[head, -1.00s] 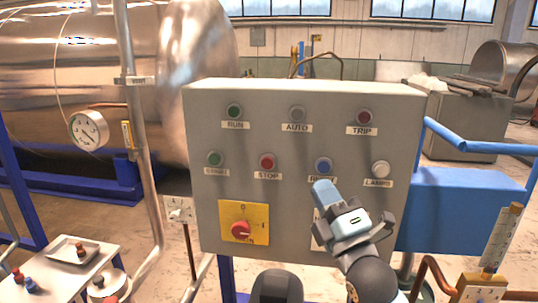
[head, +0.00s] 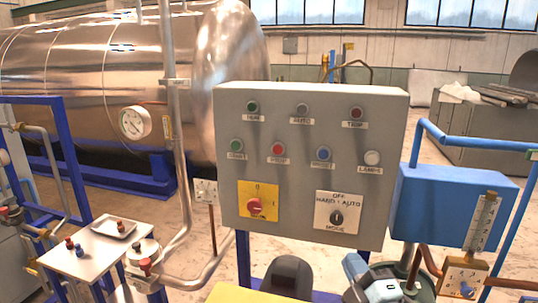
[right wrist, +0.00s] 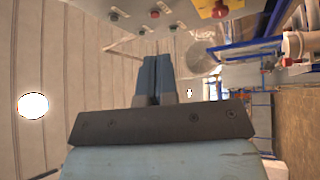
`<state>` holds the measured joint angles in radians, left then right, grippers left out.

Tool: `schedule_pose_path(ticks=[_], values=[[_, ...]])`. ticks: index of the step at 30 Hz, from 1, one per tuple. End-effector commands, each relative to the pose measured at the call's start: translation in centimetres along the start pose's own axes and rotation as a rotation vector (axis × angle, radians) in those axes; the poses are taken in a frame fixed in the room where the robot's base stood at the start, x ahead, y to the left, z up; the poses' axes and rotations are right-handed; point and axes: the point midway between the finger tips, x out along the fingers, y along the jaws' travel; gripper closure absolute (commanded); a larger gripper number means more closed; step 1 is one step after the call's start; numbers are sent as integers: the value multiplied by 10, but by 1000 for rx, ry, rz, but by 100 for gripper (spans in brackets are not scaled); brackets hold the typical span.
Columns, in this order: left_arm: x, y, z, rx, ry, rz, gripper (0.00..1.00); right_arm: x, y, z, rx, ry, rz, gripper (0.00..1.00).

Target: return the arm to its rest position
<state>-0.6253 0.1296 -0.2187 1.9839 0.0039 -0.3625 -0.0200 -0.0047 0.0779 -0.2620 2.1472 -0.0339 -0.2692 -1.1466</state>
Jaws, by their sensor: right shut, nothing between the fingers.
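My right gripper (head: 354,264) is at the bottom of the head view, below the grey control panel (head: 300,180) and apart from it. Its blue fingers are together with nothing between them, as the right wrist view (right wrist: 155,66) also shows. Part of the right arm is cut off by the lower picture edge. The panel's blue button (head: 323,153), red stop button (head: 278,149) and black mode switch (head: 337,217) are all uncovered. My left gripper is not in view.
A blue box (head: 450,205) with blue pipes stands right of the panel. A small gauge block (head: 462,276) is at lower right. A white side table (head: 85,250) with a tray (head: 112,226) stands at lower left. A large steel tank (head: 120,90) fills the back left.

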Motion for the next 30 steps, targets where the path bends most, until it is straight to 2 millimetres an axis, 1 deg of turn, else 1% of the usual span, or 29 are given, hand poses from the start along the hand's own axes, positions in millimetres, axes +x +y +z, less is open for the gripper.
schedule_pose_path(ticks=[1, 2, 3, 5, 6, 8, 9, 11, 12, 14, 15, 18, 21, 24, 30], values=[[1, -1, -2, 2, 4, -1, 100, -16, -29, 10, 83, -31, -63, 100], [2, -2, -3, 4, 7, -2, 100, -26, -45, 15, 138, -50, -98, 100], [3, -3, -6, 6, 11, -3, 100, -41, -67, 22, 217, -81, -145, 100], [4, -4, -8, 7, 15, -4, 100, -68, -101, 32, 344, -137, -218, 100], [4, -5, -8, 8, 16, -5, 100, -88, -124, 38, 431, -180, -264, 100], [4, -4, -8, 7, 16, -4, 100, -120, -156, 46, 561, -254, -329, 100], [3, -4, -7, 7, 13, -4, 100, -143, -176, 51, 646, -306, -367, 100], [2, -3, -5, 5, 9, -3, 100, -178, -204, 56, 765, -389, -418, 100], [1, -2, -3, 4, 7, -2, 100, -201, -219, 59, 838, -445, -445, 100], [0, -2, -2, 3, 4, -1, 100, -233, -239, 62, 935, -524, -477, 100], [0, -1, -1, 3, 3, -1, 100, -253, -249, 63, 991, -574, -494, 100], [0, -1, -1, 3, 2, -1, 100, -290, -268, 64, 1097, -672, -519, 100], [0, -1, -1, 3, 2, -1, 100, -313, -277, 64, 1158, -732, -529, 100], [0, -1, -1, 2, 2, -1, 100, -320, -281, 64, 1182, -755, -531, 100], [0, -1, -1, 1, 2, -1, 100, -320, -281, 64, 1184, -755, -531, 100]])
